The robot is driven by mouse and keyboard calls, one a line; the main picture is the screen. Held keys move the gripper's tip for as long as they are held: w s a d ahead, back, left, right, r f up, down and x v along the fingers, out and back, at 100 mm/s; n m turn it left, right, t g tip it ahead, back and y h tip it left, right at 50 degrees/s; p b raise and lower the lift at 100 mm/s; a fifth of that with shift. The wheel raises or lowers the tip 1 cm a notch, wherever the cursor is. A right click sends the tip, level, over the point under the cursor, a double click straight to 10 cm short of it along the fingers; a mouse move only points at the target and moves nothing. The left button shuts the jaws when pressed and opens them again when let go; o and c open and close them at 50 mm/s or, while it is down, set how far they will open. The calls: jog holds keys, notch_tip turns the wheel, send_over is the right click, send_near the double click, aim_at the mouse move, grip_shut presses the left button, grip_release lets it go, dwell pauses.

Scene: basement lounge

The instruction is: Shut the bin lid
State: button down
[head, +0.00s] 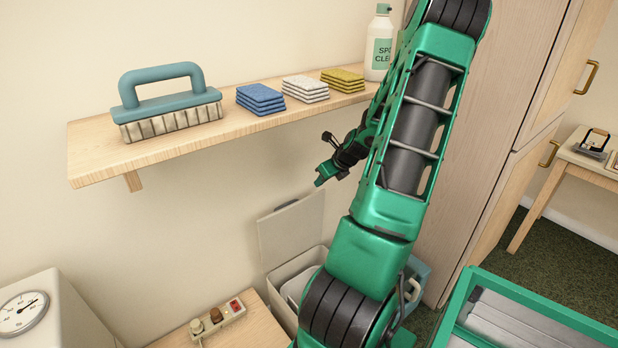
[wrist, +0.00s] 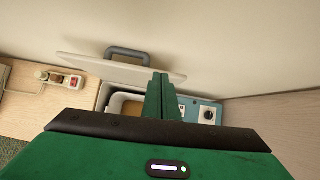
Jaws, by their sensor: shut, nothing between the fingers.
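The bin (head: 299,266) is a pale box low against the wall, partly hidden behind my arm in the head view. Its lid (head: 283,235) stands open, raised near upright at the wall side, with a grey handle (wrist: 128,52) on its far side. In the wrist view the lid (wrist: 100,69) tilts above the bin opening (wrist: 117,104), and the inside shows. My gripper (head: 320,180) is shut and empty, above and to the right of the lid in the head view. In the wrist view its green fingers (wrist: 160,80) overlap the lid's right part; contact cannot be told.
A teal box (wrist: 206,112) is right of the bin. A wooden top with a power strip (head: 217,320) is left. A tall cabinet (head: 485,130) stands right.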

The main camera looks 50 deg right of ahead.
aim_at(314, 195)
jog(key=shift+m, duration=0.3)
jog(key=x, duration=0.8)
jog(key=shift+w+d+f, duration=0.2)
jog(key=shift+d+f, duration=0.1)
jog(key=shift+d, duration=0.1)
jog(key=shift+w+f, duration=0.25)
jog(key=shift+f, duration=0.3)
jog(key=shift+d, duration=0.1)
jog(key=shift+s, duration=0.1)
jog(key=shift+s+a, duration=0.25)
jog(key=shift+s, duration=0.7)
